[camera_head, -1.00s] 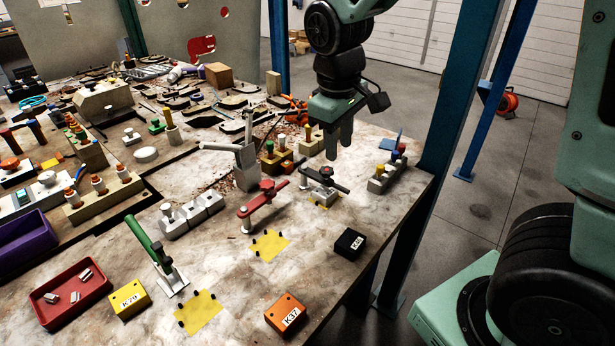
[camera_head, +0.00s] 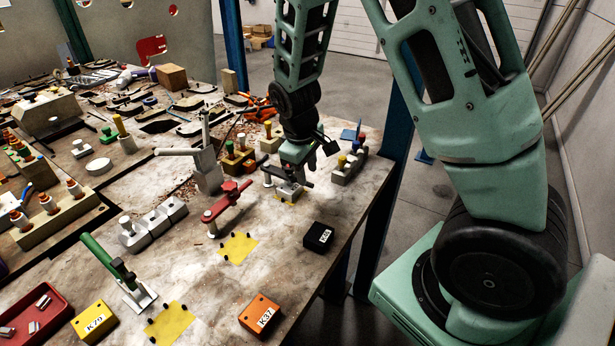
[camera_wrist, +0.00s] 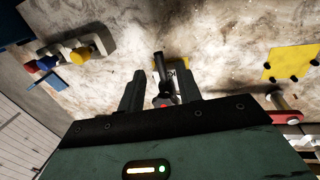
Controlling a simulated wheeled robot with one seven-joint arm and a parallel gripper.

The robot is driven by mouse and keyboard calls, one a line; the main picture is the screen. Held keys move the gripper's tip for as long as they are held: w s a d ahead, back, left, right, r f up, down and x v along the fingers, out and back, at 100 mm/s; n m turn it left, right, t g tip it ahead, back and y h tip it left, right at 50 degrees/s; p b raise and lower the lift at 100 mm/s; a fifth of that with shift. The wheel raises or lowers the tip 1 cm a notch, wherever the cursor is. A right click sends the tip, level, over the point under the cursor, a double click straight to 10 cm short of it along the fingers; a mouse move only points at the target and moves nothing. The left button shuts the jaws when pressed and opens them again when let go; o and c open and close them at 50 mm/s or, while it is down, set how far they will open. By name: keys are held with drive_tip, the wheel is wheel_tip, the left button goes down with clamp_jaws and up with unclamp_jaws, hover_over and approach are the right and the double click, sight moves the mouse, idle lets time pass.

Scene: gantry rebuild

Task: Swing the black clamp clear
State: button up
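The black clamp (camera_head: 284,188) stands on a small yellow patch near the right edge of the workbench, behind the red clamp (camera_head: 226,205). My gripper (camera_head: 288,166) is low, right over the black clamp, and hides part of it. In the wrist view my gripper (camera_wrist: 160,88) is open, with one finger on each side of the clamp's black bar (camera_wrist: 161,68). A gap shows between the bar and each finger. Whether the fingertips are level with the bar or above it, I cannot tell.
The red clamp stands close in front. A block with coloured knobs (camera_head: 348,166) is to the right and a grey upright lever (camera_head: 207,168) to the left. A black K-labelled box (camera_head: 319,237) and an orange box (camera_head: 260,314) lie nearer.

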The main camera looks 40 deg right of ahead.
sight(309, 183)
drive_tip(key=shift+w+d+f, duration=0.1)
drive_tip(key=shift+d+f, duration=0.05)
drive_tip(key=shift+f, duration=0.65)
drive_tip(key=shift+d+f, duration=0.15)
drive_tip(key=shift+f, duration=0.6)
clamp_jaws()
